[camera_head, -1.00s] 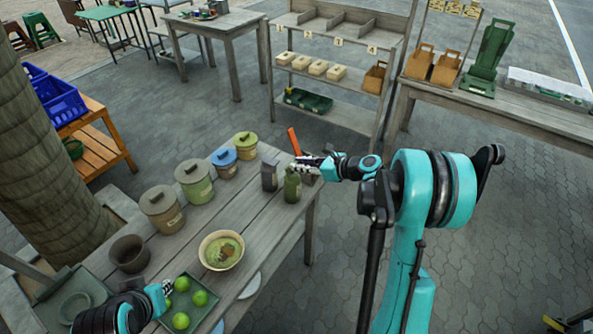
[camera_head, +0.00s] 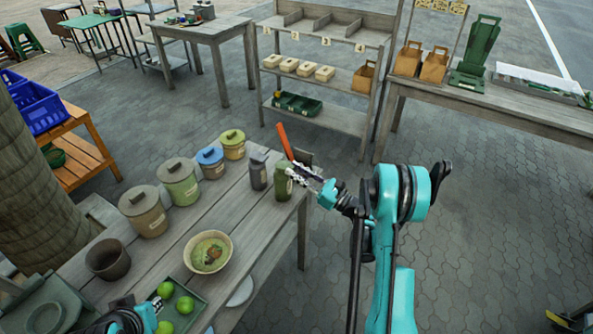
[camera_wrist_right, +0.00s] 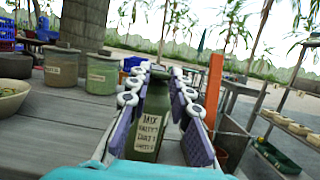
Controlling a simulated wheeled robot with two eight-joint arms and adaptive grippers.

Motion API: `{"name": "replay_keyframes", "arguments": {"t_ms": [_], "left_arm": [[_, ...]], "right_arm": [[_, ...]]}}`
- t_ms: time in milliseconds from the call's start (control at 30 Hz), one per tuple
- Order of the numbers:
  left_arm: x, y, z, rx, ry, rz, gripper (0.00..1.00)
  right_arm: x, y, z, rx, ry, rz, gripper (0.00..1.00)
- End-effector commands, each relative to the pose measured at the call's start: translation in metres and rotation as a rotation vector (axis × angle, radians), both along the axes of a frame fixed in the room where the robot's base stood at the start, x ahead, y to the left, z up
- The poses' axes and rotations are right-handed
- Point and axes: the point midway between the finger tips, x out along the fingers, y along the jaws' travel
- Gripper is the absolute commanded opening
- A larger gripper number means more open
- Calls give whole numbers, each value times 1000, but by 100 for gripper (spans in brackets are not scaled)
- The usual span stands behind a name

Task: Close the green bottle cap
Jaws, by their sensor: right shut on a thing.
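The green bottle (camera_head: 283,187) stands upright near the far right corner of the wooden table. In the right wrist view the bottle (camera_wrist_right: 146,130) has a paper label and sits between the two fingers. My right gripper (camera_head: 300,174) reaches it from the right and is shut on it; the gripper also shows in the right wrist view (camera_wrist_right: 160,112). The bottle's cap is too small and partly covered to tell whether it is closed. My left gripper (camera_head: 146,312) is at the lower left beside the green tray, mostly cut off, and its finger state is unclear.
A dark grey bottle (camera_head: 258,172) stands just left of the green one. An orange-red upright piece (camera_head: 285,141) is behind it. Several lidded pots (camera_head: 180,182) line the far table edge. A bowl (camera_head: 208,252) and a tray of limes (camera_head: 195,318) are nearer.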

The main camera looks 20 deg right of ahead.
Motion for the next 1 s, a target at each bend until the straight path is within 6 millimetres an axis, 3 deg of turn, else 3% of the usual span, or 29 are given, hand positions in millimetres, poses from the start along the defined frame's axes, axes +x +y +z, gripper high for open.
{"name": "replay_keyframes", "arguments": {"t_ms": [533,567,600,633,1000], "left_arm": [[0,0,0,0,0,0,15],[0,0,0,0,0,0,15],[0,0,0,0,0,0,15],[0,0,0,0,0,0,15],[0,0,0,0,0,0,15]], "right_arm": [[0,0,-1,15,-20,0,0],[0,0,-1,15,-20,0,28],[0,0,-1,15,-20,0,38],[0,0,-1,15,-20,0,41],[0,0,4,15,-19,0,41]]}}
